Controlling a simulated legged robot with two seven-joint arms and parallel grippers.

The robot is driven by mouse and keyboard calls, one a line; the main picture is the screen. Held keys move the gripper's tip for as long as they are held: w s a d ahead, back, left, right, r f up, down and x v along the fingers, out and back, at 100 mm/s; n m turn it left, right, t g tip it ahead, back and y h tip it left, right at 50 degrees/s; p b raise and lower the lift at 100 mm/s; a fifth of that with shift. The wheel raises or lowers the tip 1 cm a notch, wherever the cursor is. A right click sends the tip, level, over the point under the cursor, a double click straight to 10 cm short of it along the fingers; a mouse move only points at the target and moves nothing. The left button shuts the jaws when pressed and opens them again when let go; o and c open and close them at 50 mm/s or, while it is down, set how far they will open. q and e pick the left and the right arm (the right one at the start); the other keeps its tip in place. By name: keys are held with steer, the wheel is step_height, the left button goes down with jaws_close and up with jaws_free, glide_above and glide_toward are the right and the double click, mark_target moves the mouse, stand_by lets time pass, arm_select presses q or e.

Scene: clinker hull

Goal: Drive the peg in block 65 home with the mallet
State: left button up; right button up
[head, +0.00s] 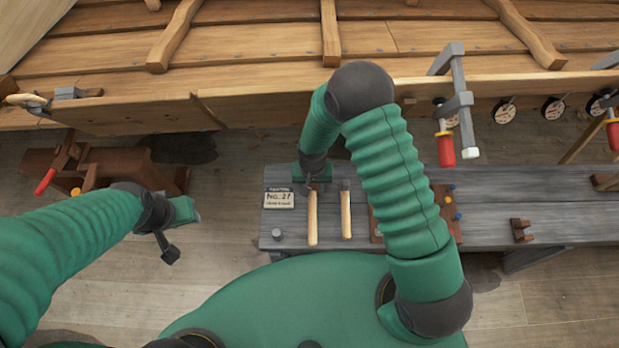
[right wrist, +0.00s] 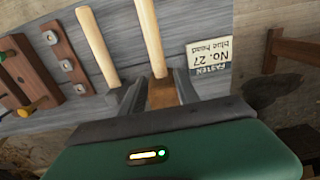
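The mallet's pale handle (head: 312,222) lies on the grey bench. In the right wrist view its brown wooden head (right wrist: 163,93) sits between the fingers of my right gripper (right wrist: 160,88). The fingers stand close on both sides of the head; whether they press on it is unclear. In the head view my right gripper (head: 313,178) hides that head. A brown block (head: 440,212) with blue and orange pegs is partly behind my right arm; it also shows in the right wrist view (right wrist: 48,62). No number 65 is readable. My left gripper (head: 180,228) is over the floor, away from the bench.
A second tool with a pale handle (head: 346,214) and grey head lies beside the mallet. A sign (head: 279,198) reads "FASTEN No. 27 blue head". The bench (head: 490,205) is mostly clear at right. The planked hull (head: 250,45), with clamps (head: 446,148), rises behind.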

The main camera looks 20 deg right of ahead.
mark_target(312, 197)
steer(key=f+b, duration=0.5)
steer(key=f, duration=0.2)
steer(key=shift+d+f+b, duration=0.2)
steer(key=shift+f+b, duration=0.1)
steer(key=shift+b, duration=0.1)
steer(key=shift+f, duration=0.35)
steer(key=shift+a+f+b, duration=0.1)
steer(key=shift+f+b, duration=0.1)
steer(key=shift+b, duration=0.1)
steer(key=shift+r, duration=0.1)
jaws_close()
steer(key=shift+w+r, duration=0.1)
steer(key=shift+r, duration=0.05)
stand_by(0.6)
steer(key=shift+r+p, duration=0.45)
steer(key=shift+p, duration=0.2)
